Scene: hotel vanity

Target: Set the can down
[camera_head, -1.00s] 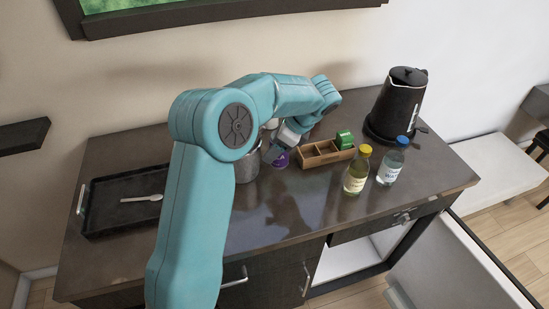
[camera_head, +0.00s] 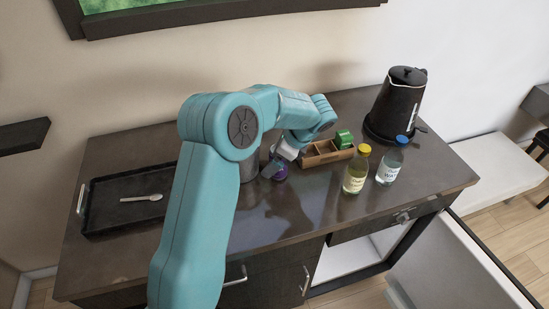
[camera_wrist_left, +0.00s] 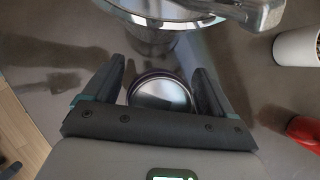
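The can (camera_head: 280,174) is purple and sits at the tip of my left arm in the head view, just right of the metal pot. In the left wrist view, its round silver top (camera_wrist_left: 160,93) lies between the two dark fingers. My left gripper (camera_head: 273,167) has a finger close against each side of the can, and it also shows in the left wrist view (camera_wrist_left: 158,75). Whether the can's base touches the vanity top is hard to tell. My right gripper is not in view.
A metal pot (camera_wrist_left: 150,38) stands close by. A wooden divided box (camera_head: 318,158) with a green item (camera_head: 343,139), two bottles and a black kettle (camera_head: 397,104) stand to the right. A black tray (camera_head: 102,217) with a spoon lies left. The vanity top in front is clear.

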